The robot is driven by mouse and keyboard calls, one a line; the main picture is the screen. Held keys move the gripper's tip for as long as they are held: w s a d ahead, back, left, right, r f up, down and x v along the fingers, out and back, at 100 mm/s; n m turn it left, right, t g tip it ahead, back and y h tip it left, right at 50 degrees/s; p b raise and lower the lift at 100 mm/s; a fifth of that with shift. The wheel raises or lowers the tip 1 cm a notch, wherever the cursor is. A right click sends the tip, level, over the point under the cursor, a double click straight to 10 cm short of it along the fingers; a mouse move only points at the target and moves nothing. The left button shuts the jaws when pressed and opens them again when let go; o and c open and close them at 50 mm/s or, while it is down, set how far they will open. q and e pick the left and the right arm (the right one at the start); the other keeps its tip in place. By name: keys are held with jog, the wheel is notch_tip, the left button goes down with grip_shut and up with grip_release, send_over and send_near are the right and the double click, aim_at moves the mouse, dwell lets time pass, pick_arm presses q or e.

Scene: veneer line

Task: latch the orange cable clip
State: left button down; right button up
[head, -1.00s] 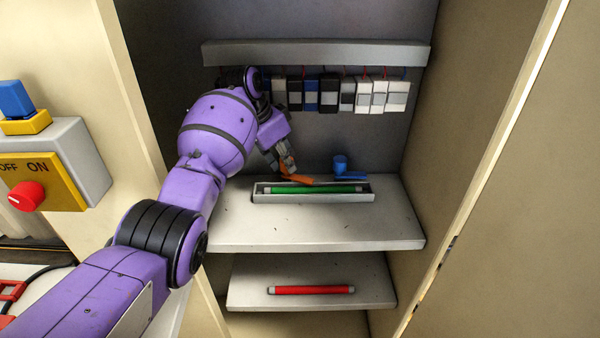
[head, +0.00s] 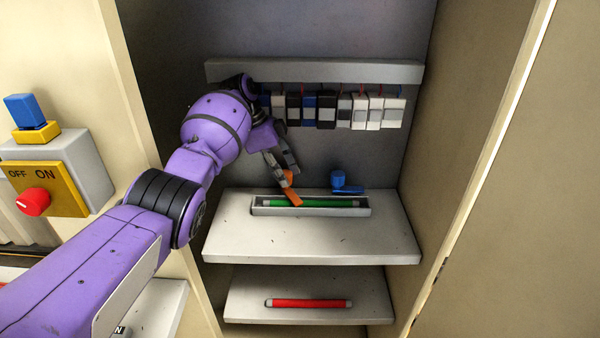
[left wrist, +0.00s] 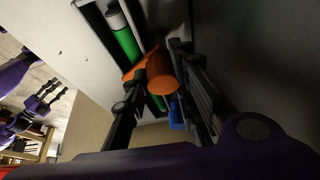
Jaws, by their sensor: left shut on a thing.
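The orange cable clip (head: 292,197) is at the left part of the white trough on the upper shelf, its flap angled across the green cable (head: 318,204). My left gripper (head: 287,176) is shut on the clip from above. In the left wrist view, the orange clip (left wrist: 161,82) is between the fingers of my left gripper (left wrist: 155,95), close to the green cable (left wrist: 124,42). I cannot tell whether the clip is fastened. My right gripper (left wrist: 52,98) shows small at the left of the left wrist view, fingers apart and empty, far from the clip.
A blue clip (head: 338,181) stands behind the trough (head: 362,210), right of the orange one. A red rod (head: 308,303) lies on the lower shelf (head: 365,310). A row of breakers (head: 326,112) hangs above. Cabinet walls close both sides. The upper shelf's front (head: 320,240) is clear.

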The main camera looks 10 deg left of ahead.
pick_arm(q)
jog(key=shift+s+d+f, duration=0.25)
jog(key=c, duration=1.5)
grip_release()
jog(key=shift+c, duration=0.2)
jog(key=shift+r, duration=0.15)
jog(key=shift+a, duration=0.1)
jog(key=shift+w+r, duration=0.1)
jog(key=shift+r, duration=0.2)
notch_tip(320, 180, up, 9)
jog(key=shift+r, duration=0.2)
